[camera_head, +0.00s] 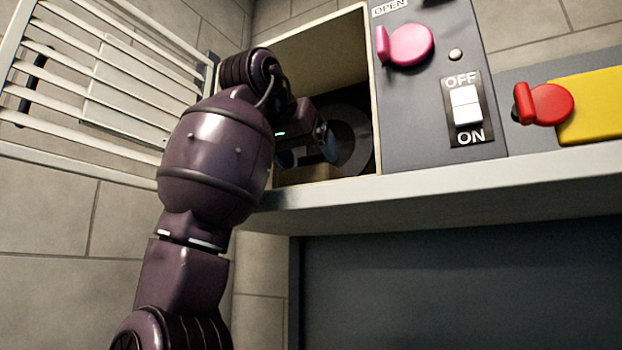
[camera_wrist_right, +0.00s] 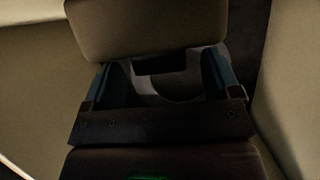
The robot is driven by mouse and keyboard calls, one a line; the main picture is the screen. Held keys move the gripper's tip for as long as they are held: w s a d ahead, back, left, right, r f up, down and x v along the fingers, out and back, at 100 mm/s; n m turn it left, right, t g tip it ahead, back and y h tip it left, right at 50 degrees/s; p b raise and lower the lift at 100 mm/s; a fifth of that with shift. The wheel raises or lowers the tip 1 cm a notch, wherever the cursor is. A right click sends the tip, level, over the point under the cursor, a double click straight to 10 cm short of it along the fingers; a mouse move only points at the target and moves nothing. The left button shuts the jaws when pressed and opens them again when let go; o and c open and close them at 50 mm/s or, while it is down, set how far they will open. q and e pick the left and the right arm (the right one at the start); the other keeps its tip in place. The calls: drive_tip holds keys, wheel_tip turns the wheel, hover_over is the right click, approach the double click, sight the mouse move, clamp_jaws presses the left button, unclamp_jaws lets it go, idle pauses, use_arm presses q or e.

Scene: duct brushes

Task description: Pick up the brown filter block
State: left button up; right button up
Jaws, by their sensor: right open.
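My right gripper (camera_head: 306,150) reaches into the open duct compartment; its jaws are open. The right wrist view shows its two bluish fingers, with the gap between them (camera_wrist_right: 165,72). A brown, tan-looking block (camera_wrist_right: 145,28), which looks like the filter block, lies just beyond the fingertips in that view. I cannot tell whether the fingers touch it. In the head view a brownish block surface (camera_head: 305,174) shows low in the opening, below the gripper, partly hidden by my arm. My left gripper is in neither view.
A round grey fan-like part (camera_head: 350,140) sits at the back of the compartment. A slatted white door (camera_head: 100,85) stands open at the left. A pink knob (camera_head: 405,45), a white switch (camera_head: 466,105) and a red knob (camera_head: 545,104) are right of the opening. A pale ledge (camera_head: 450,185) runs below.

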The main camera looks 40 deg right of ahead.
drive_tip(key=shift+a, duration=0.1)
drive_tip(key=shift+c, duration=0.6)
drive_tip(key=c, duration=0.9)
